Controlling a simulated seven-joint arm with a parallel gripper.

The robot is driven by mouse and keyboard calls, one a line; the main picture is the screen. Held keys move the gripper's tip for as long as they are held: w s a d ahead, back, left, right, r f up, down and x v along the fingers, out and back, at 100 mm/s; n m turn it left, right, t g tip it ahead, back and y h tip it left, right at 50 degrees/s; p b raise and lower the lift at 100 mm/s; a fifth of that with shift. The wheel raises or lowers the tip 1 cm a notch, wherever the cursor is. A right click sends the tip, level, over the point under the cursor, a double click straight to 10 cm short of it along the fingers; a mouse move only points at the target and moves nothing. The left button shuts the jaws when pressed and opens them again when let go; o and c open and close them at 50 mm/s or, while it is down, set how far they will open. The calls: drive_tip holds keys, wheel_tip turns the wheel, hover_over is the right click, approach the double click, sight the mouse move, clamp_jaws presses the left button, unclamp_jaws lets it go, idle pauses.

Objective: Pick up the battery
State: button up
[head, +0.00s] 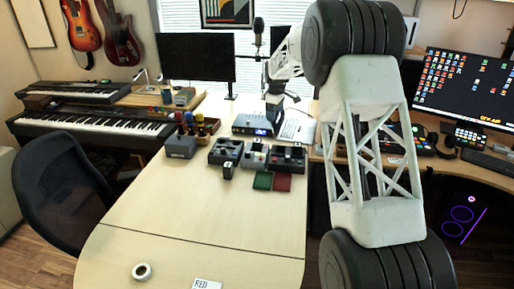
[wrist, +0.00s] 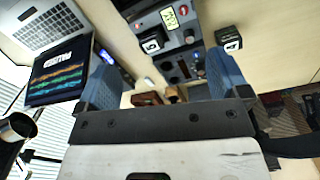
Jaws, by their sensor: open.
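I cannot clearly make out which item is the battery. A small black block with a pale marked face (wrist: 229,40) lies in the wrist view, right of the pedals and beyond my right finger. In the head view, a small dark block (head: 228,170) stands on the table in front of the pedals. My gripper shows in the wrist view (wrist: 158,62) with its two blue fingers wide apart and nothing held.
Several pedals (head: 225,151) stand in a row on the pale table (head: 190,215). A grey box (head: 181,147), a laptop (head: 298,127), a device with a lit display (head: 255,126) and green (head: 263,180) and red squares (head: 282,182) are nearby. The table's front is mostly clear.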

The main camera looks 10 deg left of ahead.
sight(257, 140)
drive_tip(key=w+a+f+n, duration=0.1)
drive_tip(key=w+a+f, duration=0.1)
drive_tip(key=a+f, duration=0.1)
drive_tip(key=w+a+f+n, duration=0.1)
drive_tip(key=w+a+f, duration=0.2)
drive_tip(key=f, duration=0.2)
drive_tip(key=w+a+f+n, duration=0.1)
drive_tip(key=w+a+f, duration=0.1)
drive_tip(key=f, duration=0.3)
drive_tip(key=shift+w+a, duration=0.35)
drive_tip(key=shift+a, duration=0.25)
drive_tip(key=shift+f, duration=0.1)
drive_tip(key=shift+f, duration=1.2)
drive_tip(key=shift+f, duration=0.1)
drive_tip(key=shift+s+f, duration=0.1)
drive_tip(key=shift+f, duration=2.45)
drive_tip(key=shift+c, duration=0.2)
drive_tip(key=c, duration=1.2)
drive_tip(key=shift+r, duration=0.1)
drive_tip(key=shift+c, duration=0.2)
